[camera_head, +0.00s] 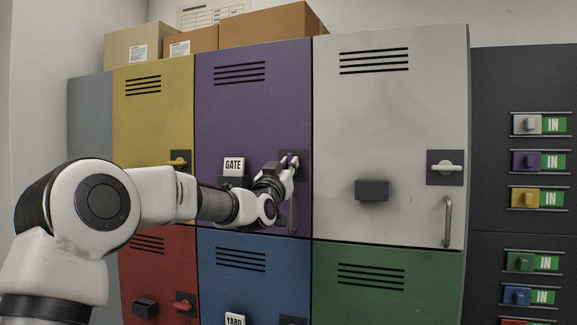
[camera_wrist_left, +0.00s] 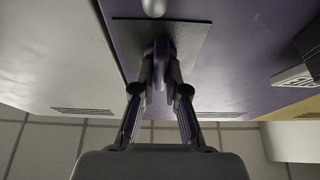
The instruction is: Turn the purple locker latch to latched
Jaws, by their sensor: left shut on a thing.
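The purple locker (camera_head: 232,115) is the middle door of the top row. Its latch (camera_wrist_left: 160,48) sits on a dark square plate (camera_head: 303,158) at the door's right edge. My left gripper (camera_head: 291,162) reaches this plate and is shut on the latch. In the left wrist view the two fingers (camera_wrist_left: 161,70) close on the purple latch from both sides. The fingers hide most of the latch, so I cannot tell which way it is turned. My right gripper is not in view.
A yellow locker (camera_head: 150,115) is left of the purple one, a white locker (camera_head: 385,110) right. The white locker's latch (camera_head: 446,168) lies horizontal. A GATE sign (camera_head: 234,166) stands on the purple door. A dark panel of coloured sliders (camera_head: 538,161) is at far right.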

